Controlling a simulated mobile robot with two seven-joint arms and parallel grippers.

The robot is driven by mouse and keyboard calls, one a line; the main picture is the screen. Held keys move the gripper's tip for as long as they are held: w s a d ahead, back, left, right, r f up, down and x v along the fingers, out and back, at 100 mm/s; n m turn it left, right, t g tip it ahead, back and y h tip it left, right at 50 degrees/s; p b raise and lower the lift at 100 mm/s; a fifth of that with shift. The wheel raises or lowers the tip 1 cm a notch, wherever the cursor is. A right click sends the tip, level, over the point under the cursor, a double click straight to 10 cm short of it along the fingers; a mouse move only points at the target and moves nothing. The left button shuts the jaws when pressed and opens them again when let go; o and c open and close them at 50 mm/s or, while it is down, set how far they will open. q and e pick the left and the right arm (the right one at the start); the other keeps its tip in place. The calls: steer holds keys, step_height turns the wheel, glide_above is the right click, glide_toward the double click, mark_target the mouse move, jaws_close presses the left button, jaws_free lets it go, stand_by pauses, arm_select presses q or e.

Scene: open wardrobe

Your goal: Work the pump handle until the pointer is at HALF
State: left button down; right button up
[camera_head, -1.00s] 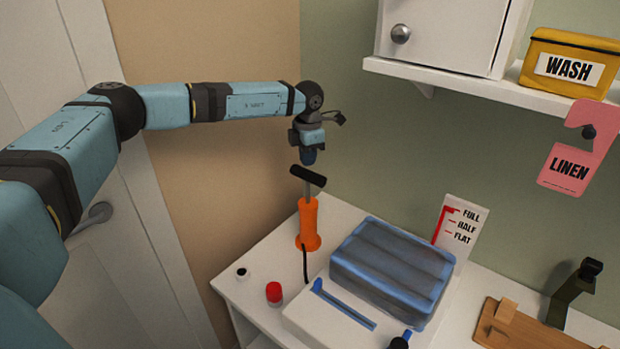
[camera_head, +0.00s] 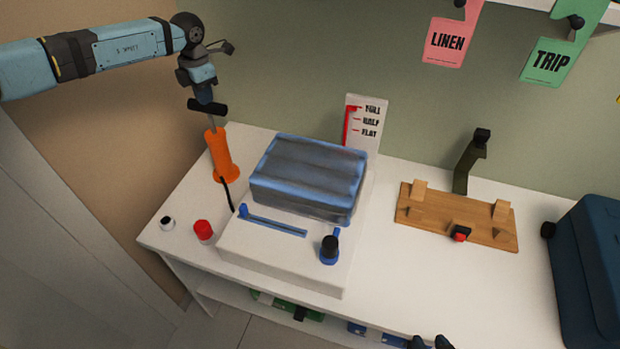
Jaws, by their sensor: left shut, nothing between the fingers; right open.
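The orange pump (camera_head: 222,158) stands at the back left of the white counter, with a black T-shaped handle (camera_head: 207,108) raised on a thin rod. My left gripper (camera_head: 204,97) is shut and empty, pointing down directly over the handle; its tips meet the handle in the picture, but contact is not certain. The gauge card (camera_head: 366,120) stands behind the blue bag (camera_head: 308,175) and reads FULL, HALF, FLAT. A thick red mark on it sits beside FULL, though the pointer is too small to read surely. Dark tips of my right gripper (camera_head: 431,342) show open at the bottom edge.
The bag lies on a white box (camera_head: 285,262) with a blue slot and black knob (camera_head: 329,248). A wooden board (camera_head: 455,222) and dark blue case (camera_head: 600,260) are right.

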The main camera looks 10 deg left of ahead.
mark_target(208, 111)
arm_select(q)
step_height(208, 111, down, 4)
steer(key=shift+r+b, duration=0.25)
steer(key=shift+b, duration=0.35)
step_height(208, 111, down, 2)
steer(key=shift+f+b, duration=0.1)
steer(key=shift+b, duration=0.35)
steer(key=shift+f, duration=0.1)
steer(key=shift+r+p, duration=0.3)
steer(key=shift+r, duration=0.1)
step_height(208, 111, up, 8)
steer(key=p, duration=0.5)
steer(key=shift+f, duration=0.1)
